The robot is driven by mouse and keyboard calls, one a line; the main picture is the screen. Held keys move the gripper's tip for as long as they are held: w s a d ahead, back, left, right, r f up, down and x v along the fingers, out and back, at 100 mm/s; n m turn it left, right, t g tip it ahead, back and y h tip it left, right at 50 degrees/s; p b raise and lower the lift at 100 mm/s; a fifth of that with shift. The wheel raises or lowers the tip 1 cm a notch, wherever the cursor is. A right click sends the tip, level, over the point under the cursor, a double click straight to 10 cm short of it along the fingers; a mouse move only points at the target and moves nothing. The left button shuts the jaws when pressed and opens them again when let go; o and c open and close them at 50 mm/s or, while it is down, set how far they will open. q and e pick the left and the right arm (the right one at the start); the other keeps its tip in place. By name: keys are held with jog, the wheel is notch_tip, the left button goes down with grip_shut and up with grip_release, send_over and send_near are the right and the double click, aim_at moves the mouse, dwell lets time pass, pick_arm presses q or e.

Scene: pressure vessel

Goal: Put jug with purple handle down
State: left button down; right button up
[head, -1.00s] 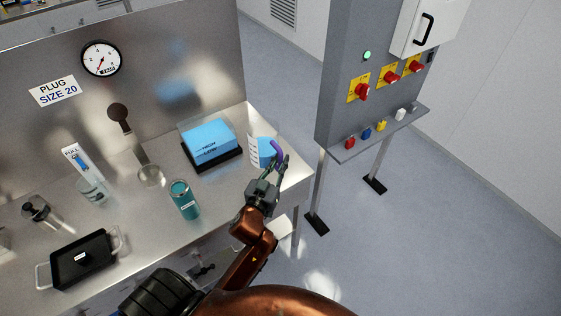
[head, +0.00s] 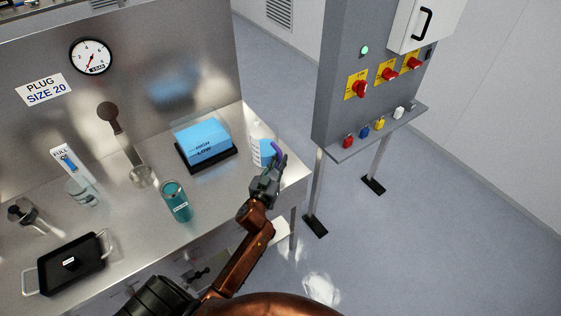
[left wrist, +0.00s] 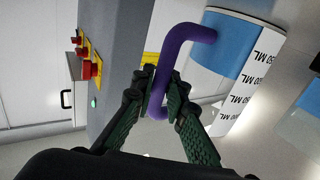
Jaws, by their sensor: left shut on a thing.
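The jug (head: 262,143) has a purple handle, a pale body and blue contents. It is at the right end of the steel bench (head: 222,193), and I cannot tell for sure whether its base touches the bench top. My left gripper (head: 273,165) is shut on the purple handle, on the jug's right side. In the left wrist view the fingers (left wrist: 163,92) close around the handle (left wrist: 178,56). The jug's marked side with ML labels (left wrist: 252,70) shows there too. My right gripper is in no view.
A tank of blue liquid marked HIGH and LOW (head: 205,137) stands just left of the jug. A teal canister (head: 176,202) stands nearer the front. A black tray (head: 72,265) lies at the left. A grey control panel (head: 345,90) stands to the right, across a floor gap.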

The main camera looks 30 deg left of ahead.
pick_arm(q)
jog(key=shift+r, duration=0.15)
jog(key=shift+f, duration=0.2)
jog(key=c, duration=2.1)
grip_release()
jog(key=shift+o, duration=0.8)
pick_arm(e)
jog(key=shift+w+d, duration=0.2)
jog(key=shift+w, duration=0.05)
pick_arm(q)
jog(key=shift+r, duration=0.2)
jog(key=s+d, duration=0.2)
jog(key=s, duration=0.9)
jog(key=shift+s+d, duration=0.15)
jog(key=shift+s, duration=0.25)
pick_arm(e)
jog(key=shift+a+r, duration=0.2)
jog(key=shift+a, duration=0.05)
